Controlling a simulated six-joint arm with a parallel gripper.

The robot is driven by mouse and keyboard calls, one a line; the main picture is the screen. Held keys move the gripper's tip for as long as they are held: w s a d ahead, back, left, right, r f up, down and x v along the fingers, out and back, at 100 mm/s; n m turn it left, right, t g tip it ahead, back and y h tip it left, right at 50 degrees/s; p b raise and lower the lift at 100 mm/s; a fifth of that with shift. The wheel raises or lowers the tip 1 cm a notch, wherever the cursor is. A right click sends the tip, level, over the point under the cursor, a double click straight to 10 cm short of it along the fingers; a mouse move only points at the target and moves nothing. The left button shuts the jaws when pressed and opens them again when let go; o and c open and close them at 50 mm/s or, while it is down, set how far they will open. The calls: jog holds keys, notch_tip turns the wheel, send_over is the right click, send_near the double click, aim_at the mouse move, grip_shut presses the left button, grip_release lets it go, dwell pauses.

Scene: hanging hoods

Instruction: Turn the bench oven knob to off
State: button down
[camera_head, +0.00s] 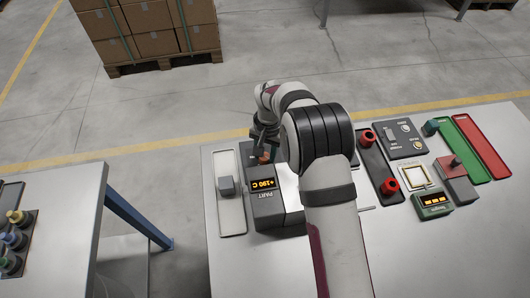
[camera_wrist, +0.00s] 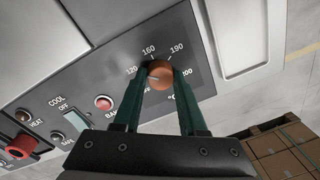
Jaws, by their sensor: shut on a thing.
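The orange-brown knob (camera_wrist: 160,69) sits on the grey control panel (camera_wrist: 75,88) in the wrist view. Printed marks 120, 160 and 190 run round it; another mark is partly covered by a finger. A pale line shows on the knob's face, but its exact setting is hard to read. My gripper (camera_wrist: 161,77) is shut on the knob, one dark green finger on each side. In the head view the bench oven (camera_head: 265,210) has an orange display (camera_head: 262,184) reading about +190 C. My arm hides part of it there.
A pale tray with a grey block (camera_head: 226,186) lies beside the oven. Red knobs (camera_head: 389,185), a green-framed display (camera_head: 433,203) and red and green trays (camera_head: 483,146) stand right of my arm.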

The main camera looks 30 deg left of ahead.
aim_at(268, 156)
jog(key=shift+w+n, duration=0.1)
jog(key=shift+n, duration=1)
jog(key=shift+c, duration=2.3)
grip_release()
notch_tip(268, 156, up, 16)
jog(key=shift+w+d, duration=0.15)
jog(key=shift+d, duration=0.2)
jog(key=shift+f, duration=0.1)
